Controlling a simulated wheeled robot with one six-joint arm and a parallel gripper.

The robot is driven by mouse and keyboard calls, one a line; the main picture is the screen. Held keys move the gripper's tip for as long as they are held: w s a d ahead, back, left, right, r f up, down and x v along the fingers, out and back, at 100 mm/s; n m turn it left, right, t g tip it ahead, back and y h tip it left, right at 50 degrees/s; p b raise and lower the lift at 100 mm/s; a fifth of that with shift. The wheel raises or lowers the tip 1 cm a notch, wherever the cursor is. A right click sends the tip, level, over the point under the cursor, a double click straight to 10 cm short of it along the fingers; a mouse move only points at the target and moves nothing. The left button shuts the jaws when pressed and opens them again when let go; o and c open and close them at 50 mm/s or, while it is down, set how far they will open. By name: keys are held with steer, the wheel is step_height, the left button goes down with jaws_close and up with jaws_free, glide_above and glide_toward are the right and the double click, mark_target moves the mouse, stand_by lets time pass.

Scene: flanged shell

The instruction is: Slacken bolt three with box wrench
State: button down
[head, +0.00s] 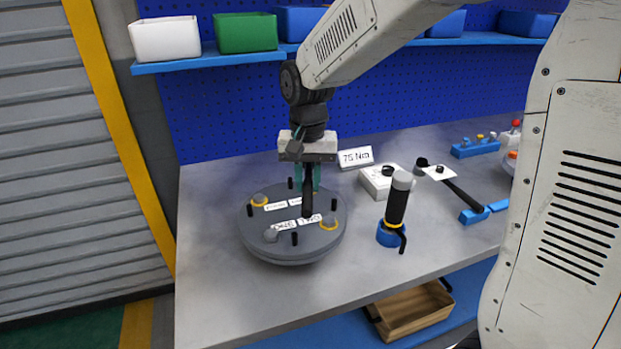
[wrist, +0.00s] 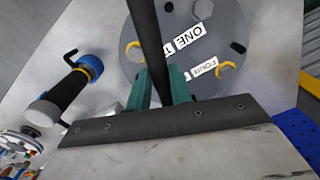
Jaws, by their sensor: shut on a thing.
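My gripper (head: 307,188) has teal fingers and is shut on a dark upright bar, taken as the box wrench (head: 307,200). The bar also crosses the wrist view (wrist: 150,45). It stands over the round grey flanged cover (head: 262,240); whether its lower end touches the cover or a bolt I cannot tell. The cover carries grey bolt heads, one plain at the front left (head: 271,235), others with yellow rings at the left (head: 259,200) and right (head: 328,222). In the wrist view the labels ONE (wrist: 202,33) and FOUR (wrist: 203,67) are readable. I cannot make out bolt three's label.
Short black pegs stand on the cover. Right of it, a black-handled tool (head: 397,205) stands in a blue holder. The bench front is clear.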

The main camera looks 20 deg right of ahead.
mark_target(325, 218)
steer(key=shift+f, duration=3.95)
steer(key=shift+s+d+f+n, duration=0.1)
steer(key=shift+s+d+n, duration=0.15)
steer(key=shift+d+n, duration=0.7)
steer(key=shift+s+d+f+n, duration=0.1)
steer(key=shift+s+d+n, duration=0.1)
steer(key=shift+d+n, duration=0.7)
steer(key=shift+w+r, duration=0.1)
steer(key=shift+r, duration=3)
